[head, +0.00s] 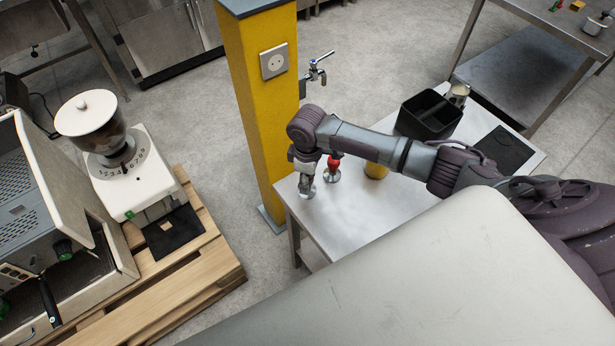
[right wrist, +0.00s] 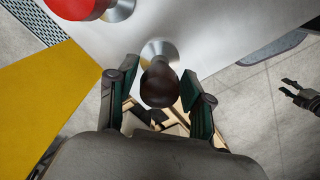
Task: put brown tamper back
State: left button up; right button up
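The brown tamper has a dark brown knob handle (right wrist: 160,85) and a round metal base (right wrist: 160,50). In the head view its base (head: 306,192) is at the near left part of the steel table (head: 350,225), apparently standing on it. My right gripper (head: 305,182) is directly above it, pointing down. My left gripper (right wrist: 298,92) shows small at the right edge of that view, open and empty.
A red tamper (head: 333,165) stands just right of the brown one. A yellow object (head: 376,171), a black bin (head: 430,115), a metal jug (head: 458,94) and a dark mat (head: 500,150) are farther right. A yellow pillar (head: 262,110) with a tap rises behind.

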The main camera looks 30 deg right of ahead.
jog(key=shift+o, duration=0.3)
jog(key=shift+r, duration=0.1)
jog(key=shift+r, duration=0.25)
notch_tip(320, 180, up, 12)
jog(key=shift+f+b, duration=0.15)
jog(key=shift+b, duration=0.2)
